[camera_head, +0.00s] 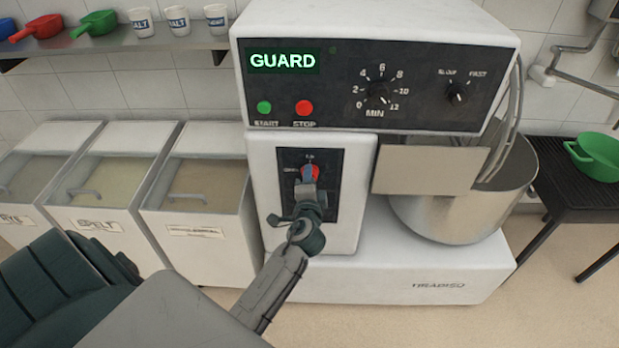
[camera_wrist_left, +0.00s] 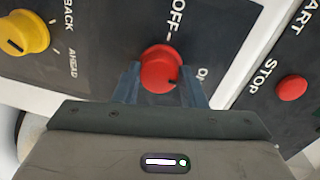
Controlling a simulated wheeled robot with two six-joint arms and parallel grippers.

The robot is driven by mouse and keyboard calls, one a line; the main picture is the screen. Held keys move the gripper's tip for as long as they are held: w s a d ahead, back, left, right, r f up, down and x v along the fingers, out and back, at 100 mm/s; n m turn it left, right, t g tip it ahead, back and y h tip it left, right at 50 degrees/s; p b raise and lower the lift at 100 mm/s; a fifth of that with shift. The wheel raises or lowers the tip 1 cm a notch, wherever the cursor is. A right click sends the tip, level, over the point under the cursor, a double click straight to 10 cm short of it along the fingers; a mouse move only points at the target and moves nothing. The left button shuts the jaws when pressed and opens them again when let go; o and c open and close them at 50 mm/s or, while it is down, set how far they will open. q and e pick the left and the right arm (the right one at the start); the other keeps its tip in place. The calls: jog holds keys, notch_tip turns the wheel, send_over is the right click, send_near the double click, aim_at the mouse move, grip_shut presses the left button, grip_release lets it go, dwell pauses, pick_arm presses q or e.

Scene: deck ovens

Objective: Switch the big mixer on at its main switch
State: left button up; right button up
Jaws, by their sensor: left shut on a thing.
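The big mixer (camera_head: 400,275) is a large white machine with a black upper panel and a steel bowl (camera_head: 460,213). Its lit display (camera_head: 284,61) reads GUARD in green. The main switch is a red rotary knob (camera_head: 312,172) on a lower black panel. The knob also shows in the left wrist view (camera_wrist_left: 160,69), with OFF and ON lettered around it and a dark mark at its lower right, towards ON. My left gripper (camera_head: 309,178) is shut on the knob, one finger on each side in the wrist view (camera_wrist_left: 162,84). My right gripper is not in view.
The upper panel has a green START button (camera_head: 264,107), a red STOP button (camera_head: 304,107) and a minute dial (camera_head: 378,91). A yellow knob (camera_wrist_left: 28,33) sits at the left in the wrist view. White bins (camera_head: 205,225) stand left of the mixer, below a shelf with scoops.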

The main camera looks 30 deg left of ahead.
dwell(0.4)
pick_arm(q)
jog(key=o, duration=1)
jog(key=b+v, duration=0.2)
jog(key=v, duration=0.9)
jog(key=shift+w, duration=0.1)
